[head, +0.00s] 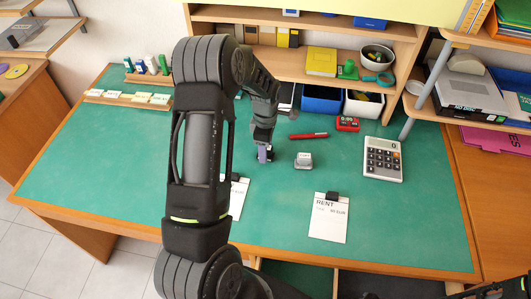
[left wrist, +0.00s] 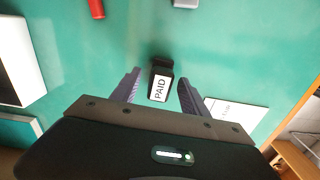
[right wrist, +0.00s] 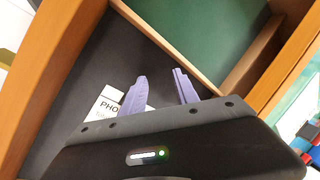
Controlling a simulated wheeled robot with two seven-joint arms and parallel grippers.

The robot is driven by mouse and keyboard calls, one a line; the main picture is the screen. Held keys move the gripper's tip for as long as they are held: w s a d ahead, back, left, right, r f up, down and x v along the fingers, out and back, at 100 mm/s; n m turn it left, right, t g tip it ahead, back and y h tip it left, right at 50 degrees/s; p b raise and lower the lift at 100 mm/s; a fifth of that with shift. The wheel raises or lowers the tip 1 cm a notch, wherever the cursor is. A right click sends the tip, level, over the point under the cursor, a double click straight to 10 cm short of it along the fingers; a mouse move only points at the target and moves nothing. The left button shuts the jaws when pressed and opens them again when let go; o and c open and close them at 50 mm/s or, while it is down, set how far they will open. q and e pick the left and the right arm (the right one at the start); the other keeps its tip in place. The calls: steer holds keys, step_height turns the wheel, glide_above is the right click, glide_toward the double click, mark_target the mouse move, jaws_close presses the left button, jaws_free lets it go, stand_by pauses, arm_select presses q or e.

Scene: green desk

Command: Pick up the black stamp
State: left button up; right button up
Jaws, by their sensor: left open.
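The black stamp (left wrist: 161,79), with a white "PAID" label, is on the green desk in the left wrist view. It is between and slightly beyond the two fingertips of my left gripper (left wrist: 158,84), with gaps on both sides. In the head view my left gripper (head: 264,154) points down over the middle of the desk and hides most or all of the stamp. My right gripper (right wrist: 158,82) is open and empty in the right wrist view, above a dark compartment holding a white "PHO" paper (right wrist: 108,104).
A grey box-like item (head: 304,160), a red marker-like item (head: 309,135) and a calculator (head: 383,159) lie to the right. A RENT clipboard (head: 328,222) is nearer the front; another paper (head: 238,199) is partly behind my arm. The desk's left half is mostly clear, with a stamp rack (head: 148,73) behind.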

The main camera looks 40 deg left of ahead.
arm_select(q)
steer(key=shift+c, duration=0.3)
jaws_close()
stand_by(0.4)
